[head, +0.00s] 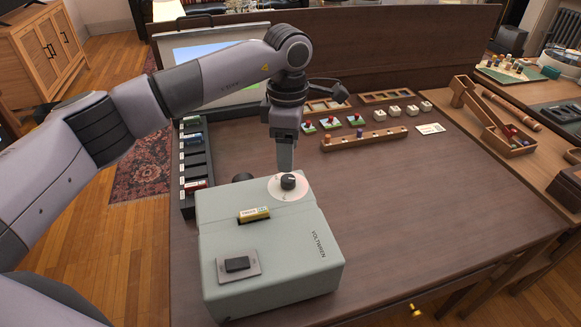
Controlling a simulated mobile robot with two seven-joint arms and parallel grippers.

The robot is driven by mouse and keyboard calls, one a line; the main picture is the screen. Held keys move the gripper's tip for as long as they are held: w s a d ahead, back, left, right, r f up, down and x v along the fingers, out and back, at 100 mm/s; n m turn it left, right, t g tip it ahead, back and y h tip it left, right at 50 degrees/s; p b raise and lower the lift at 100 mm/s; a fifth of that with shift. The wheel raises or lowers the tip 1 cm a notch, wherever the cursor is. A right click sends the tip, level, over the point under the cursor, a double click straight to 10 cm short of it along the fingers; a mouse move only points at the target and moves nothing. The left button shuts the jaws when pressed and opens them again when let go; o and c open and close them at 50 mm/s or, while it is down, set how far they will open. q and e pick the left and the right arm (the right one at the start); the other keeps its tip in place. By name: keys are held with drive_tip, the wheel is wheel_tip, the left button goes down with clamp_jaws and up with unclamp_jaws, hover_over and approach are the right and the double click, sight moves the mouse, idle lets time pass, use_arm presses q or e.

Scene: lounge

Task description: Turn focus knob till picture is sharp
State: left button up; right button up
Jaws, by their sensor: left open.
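A grey-green projector box (265,282) marked VOLTWREN stands at the front of the dark wooden table. A black focus knob (288,182) sits on a round white dial (293,194) at the far end of its top. My left gripper (285,170) points down at the knob, its fingertips just above or at the knob; I cannot tell if they touch it. It is open, and its fingers overlap in this view. A screen (190,55) stands behind, with a blue and green picture partly hidden by my left arm; its sharpness is hard to judge. My right gripper is out of view.
A yellow-labelled cartridge (254,215) sits in the box top, near a black switch (237,264). A dark slotted rack (196,165) stands to the left. Small blocks, a wooden peg rail (364,139) and a card (430,128) lie behind right. The table's right front is clear.

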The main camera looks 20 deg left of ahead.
sight(288, 178)
use_arm(q)
wheel_tip(288, 178, down, 6)
drive_tip(key=shift+s+f+p, duration=0.1)
drive_tip(key=shift+f+p, duration=0.15)
drive_tip(key=shift+p, duration=0.15)
drive_tip(key=shift+d, duration=0.1)
drive_tip(key=c, duration=1)
drive_tip(key=shift+c, duration=0.2)
drive_tip(key=shift+n, duration=0.4)
drive_tip(key=shift+n+b, duration=0.4)
drive_tip(key=shift+n, duration=2.1)
